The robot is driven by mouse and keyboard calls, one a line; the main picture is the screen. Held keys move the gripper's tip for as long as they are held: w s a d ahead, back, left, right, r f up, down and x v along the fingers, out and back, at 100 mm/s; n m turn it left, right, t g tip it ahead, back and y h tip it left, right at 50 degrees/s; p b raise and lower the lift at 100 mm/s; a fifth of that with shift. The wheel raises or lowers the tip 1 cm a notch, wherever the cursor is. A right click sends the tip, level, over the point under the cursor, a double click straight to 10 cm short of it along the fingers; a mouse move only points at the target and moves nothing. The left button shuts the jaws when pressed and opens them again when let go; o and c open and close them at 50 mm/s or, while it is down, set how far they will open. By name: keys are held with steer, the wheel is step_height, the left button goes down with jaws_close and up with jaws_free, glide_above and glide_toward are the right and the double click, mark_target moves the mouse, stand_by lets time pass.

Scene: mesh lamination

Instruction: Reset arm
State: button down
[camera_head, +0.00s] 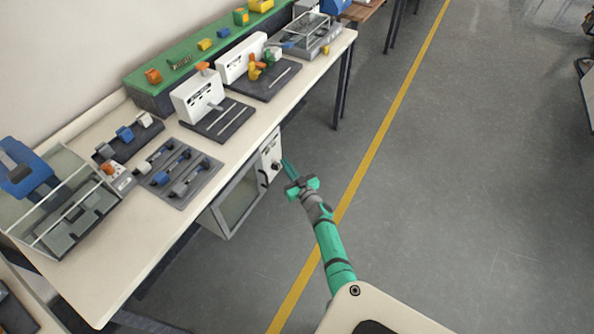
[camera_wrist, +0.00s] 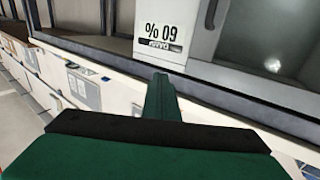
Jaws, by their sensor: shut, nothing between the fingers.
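My gripper (camera_head: 288,168) is at the end of my green arm, which reaches up from the bottom of the head view. Its fingers are together and hold nothing. It is over the floor side of the workbench, in front of a grey cabinet, and I cannot tell the exact gap between them.
A long cream workbench (camera_head: 100,275) runs diagonally on the left, carrying several machines and trays. A cabinet with a glass door (camera_head: 238,203) sits beneath it. The grey floor (camera_head: 460,190) on the right is clear, with a yellow line (camera_head: 375,150) along it.

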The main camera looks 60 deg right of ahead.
steer(key=shift+s, duration=2.25)
